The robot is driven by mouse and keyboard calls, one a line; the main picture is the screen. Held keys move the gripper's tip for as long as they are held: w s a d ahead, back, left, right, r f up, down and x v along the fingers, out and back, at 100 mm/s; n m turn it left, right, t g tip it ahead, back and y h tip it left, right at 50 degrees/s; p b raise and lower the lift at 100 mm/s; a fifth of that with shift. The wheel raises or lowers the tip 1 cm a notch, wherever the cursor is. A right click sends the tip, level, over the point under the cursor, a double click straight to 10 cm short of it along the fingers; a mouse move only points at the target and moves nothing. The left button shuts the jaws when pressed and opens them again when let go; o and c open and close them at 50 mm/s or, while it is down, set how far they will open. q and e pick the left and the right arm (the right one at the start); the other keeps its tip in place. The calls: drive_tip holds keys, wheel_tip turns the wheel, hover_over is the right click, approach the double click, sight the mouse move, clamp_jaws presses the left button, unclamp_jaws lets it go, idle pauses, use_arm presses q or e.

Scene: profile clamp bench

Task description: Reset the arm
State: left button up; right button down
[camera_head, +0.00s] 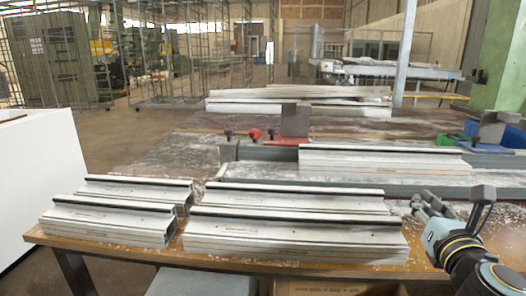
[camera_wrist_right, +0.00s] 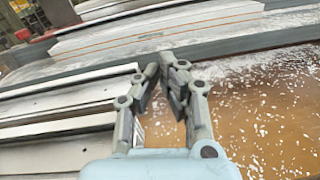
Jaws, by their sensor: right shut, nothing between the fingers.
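My right arm comes in from the lower right of the head view. Its grey gripper (camera_head: 421,203) is over the right end of the bench, just beyond the ends of the white profiles. In the right wrist view the gripper's fingertips (camera_wrist_right: 160,68) are together with nothing between them. The left gripper is not in view.
Four-sided white profiles with black strips, such as this front one (camera_head: 295,232), lie on the wooden bench (camera_head: 100,243). Another profile (camera_head: 380,162) sits in the clamp rail behind, near red knobs (camera_head: 254,134). A blue bin (camera_head: 512,136) stands far right. Chips litter the bench's right end.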

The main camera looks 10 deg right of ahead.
drive_tip(key=s+m+g, duration=0.1)
drive_tip(key=s+m, duration=0.1)
drive_tip(key=m, duration=0.1)
drive_tip(key=s+d+f+m+g+h, duration=0.1)
drive_tip(key=s+m, duration=0.1)
drive_tip(key=m, duration=0.2)
drive_tip(key=s+d+f+m+g+h, duration=0.1)
drive_tip(key=s+m, duration=0.1)
drive_tip(key=m, duration=0.2)
drive_tip(key=shift+s+g, duration=0.15)
drive_tip(key=shift+g, duration=0.25)
drive_tip(key=s+a+f+m+g+y, duration=0.35)
drive_tip(key=s+a+m+g, duration=0.2)
drive_tip(key=s+m, duration=0.5)
drive_tip(key=s+a+f+m+g+y, duration=0.3)
drive_tip(key=s+a+f+m+g, duration=0.15)
drive_tip(key=s+a+m, duration=0.4)
drive_tip(key=s+d+f+g, duration=0.1)
drive_tip(key=s+d+f, duration=0.15)
drive_tip(key=f, duration=0.95)
drive_tip(key=s+d+f, duration=0.2)
drive_tip(key=s+f, duration=0.1)
drive_tip(key=f, duration=1)
drive_tip(key=s+f+g, duration=0.1)
drive_tip(key=s+f, duration=1.4)
drive_tip(key=s, duration=0.2)
drive_tip(key=shift+s+d+m+g, duration=0.25)
drive_tip(key=shift+d+m+g, duration=0.05)
drive_tip(key=shift+d, duration=0.15)
drive_tip(key=shift+f, duration=0.1)
